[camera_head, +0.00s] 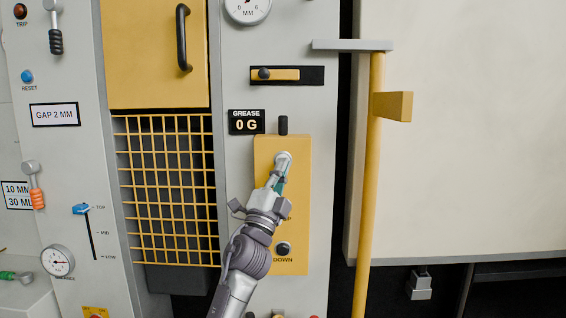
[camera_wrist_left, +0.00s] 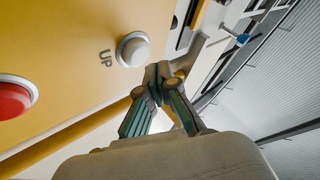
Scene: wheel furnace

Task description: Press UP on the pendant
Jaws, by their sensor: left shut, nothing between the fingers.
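The yellow pendant box (camera_head: 299,195) is upright on the grey panel in the head view. Its pale round UP button (camera_head: 284,155) is near the top. In the left wrist view, the white UP button (camera_wrist_left: 133,48) has the UP label beside it. My left gripper (camera_head: 282,168) is shut and empty, with its fingertips over the lower part of the button in the head view. In the left wrist view the fingertips (camera_wrist_left: 160,72) are close beside the button, and I cannot tell if they touch it. My right gripper is not in view.
A red button (camera_wrist_left: 14,98) is on the pendant, and the dark DOWN button (camera_head: 283,249) is lower. A grease display (camera_head: 247,122) is just left of the box. A yellow post (camera_head: 368,190) stands to the right, and a yellow grille (camera_head: 165,190) is left.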

